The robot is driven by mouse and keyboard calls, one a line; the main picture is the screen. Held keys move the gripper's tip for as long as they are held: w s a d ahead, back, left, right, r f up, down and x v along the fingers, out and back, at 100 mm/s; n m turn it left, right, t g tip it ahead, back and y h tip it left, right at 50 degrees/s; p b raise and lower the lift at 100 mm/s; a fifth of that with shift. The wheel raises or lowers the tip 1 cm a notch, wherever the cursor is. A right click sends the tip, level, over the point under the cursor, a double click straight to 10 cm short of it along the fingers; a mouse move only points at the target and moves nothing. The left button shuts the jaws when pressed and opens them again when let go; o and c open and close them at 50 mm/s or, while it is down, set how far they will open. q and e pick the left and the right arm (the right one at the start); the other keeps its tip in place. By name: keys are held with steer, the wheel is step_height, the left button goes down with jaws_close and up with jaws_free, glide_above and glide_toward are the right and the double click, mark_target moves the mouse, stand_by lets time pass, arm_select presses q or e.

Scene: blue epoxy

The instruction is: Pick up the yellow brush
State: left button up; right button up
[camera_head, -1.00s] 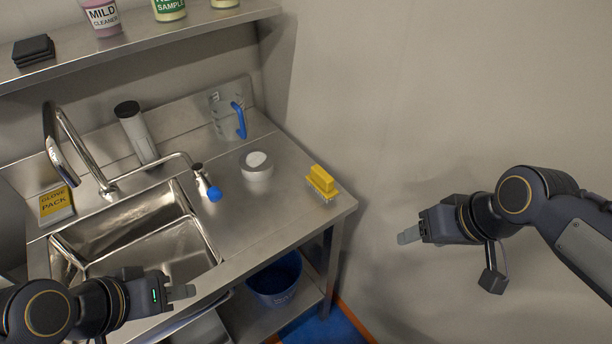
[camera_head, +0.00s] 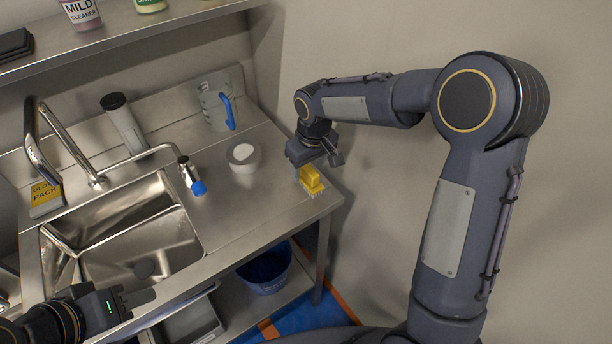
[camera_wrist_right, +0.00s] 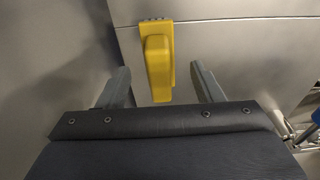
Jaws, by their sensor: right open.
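The yellow brush (camera_head: 311,179) lies near the right front corner of the steel counter. My right gripper (camera_head: 304,168) is just above and behind it, pointing down, and hides part of it. In the right wrist view the yellow brush (camera_wrist_right: 157,62) sits ahead, between the lines of the two open fingers (camera_wrist_right: 166,88), with free space on both sides. The right gripper holds nothing. My left gripper (camera_head: 138,297) is at the lower left, in front of the sink; its jaw gap cannot be made out.
A white round container (camera_head: 243,158) stands left of the brush, with a clear jug (camera_head: 216,104) behind it. A tap with a blue tip (camera_head: 198,187) and the sink (camera_head: 140,235) are further left. A shelf (camera_head: 150,30) crosses above. A blue bucket (camera_head: 266,271) is below.

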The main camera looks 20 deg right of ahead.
mark_target(307, 176)
steer(key=f, duration=0.4)
steer(key=shift+w+a+f+p, duration=0.1)
steer(key=shift+w+f+p, duration=0.15)
steer(key=shift+w+p, duration=0.15)
steer(key=c, duration=1.1)
steer(key=shift+r, duration=0.15)
